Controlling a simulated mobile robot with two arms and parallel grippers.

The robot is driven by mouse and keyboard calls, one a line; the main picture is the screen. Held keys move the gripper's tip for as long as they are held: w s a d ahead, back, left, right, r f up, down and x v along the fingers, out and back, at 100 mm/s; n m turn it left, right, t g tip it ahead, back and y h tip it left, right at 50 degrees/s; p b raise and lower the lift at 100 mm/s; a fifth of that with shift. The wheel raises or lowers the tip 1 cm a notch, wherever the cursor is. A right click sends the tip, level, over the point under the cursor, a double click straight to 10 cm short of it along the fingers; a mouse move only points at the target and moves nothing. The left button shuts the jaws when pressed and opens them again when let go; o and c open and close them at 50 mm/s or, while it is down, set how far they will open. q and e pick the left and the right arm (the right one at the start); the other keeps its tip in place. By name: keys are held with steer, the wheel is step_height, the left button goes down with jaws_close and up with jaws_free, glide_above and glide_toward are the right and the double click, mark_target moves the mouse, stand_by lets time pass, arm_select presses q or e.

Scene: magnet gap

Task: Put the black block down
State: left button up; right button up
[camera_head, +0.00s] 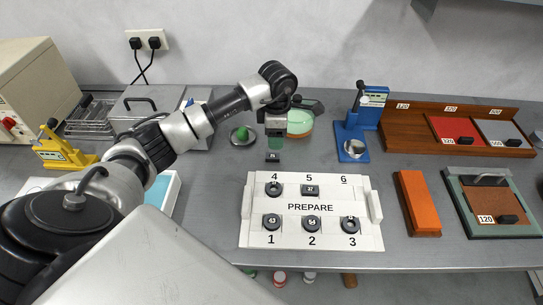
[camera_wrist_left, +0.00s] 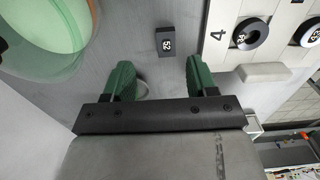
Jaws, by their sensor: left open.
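The black block (camera_head: 272,156), with a white number on its face, appears to rest on the grey table just behind the white PREPARE board (camera_head: 257,228). My left gripper (camera_head: 275,133) points down above it, open and empty. In the left wrist view the same block (camera_wrist_left: 166,41) lies beyond the two green fingers of the left gripper (camera_wrist_left: 159,72), apart from both. Black rings are at positions 1, 2, 3 and 4, and position 6 is bare. My right gripper is not in view.
An orange bar (camera_head: 417,203) and a framed plate (camera_head: 498,203) lie right of the board. Bare table lies around the block.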

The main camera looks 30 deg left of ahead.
mark_target(274, 156)
arm_select(q)
steer(key=shift+f, duration=0.8)
steer(key=shift+s+d+f+p, duration=0.1)
steer(key=shift+f+p, duration=0.15)
steer(key=shift+p, duration=0.05)
steer(key=f, duration=0.1)
steer(key=f+p, duration=0.1)
steer(key=f, duration=0.1)
steer(key=shift+s+f, duration=0.25)
steer(key=shift+s, duration=0.15)
steer(key=shift+f, duration=0.65)
jaws_close()
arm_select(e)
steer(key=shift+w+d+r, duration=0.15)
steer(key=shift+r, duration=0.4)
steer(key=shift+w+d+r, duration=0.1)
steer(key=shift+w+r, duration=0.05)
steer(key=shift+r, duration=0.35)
arm_select(q)
steer(key=shift+r, duration=0.1)
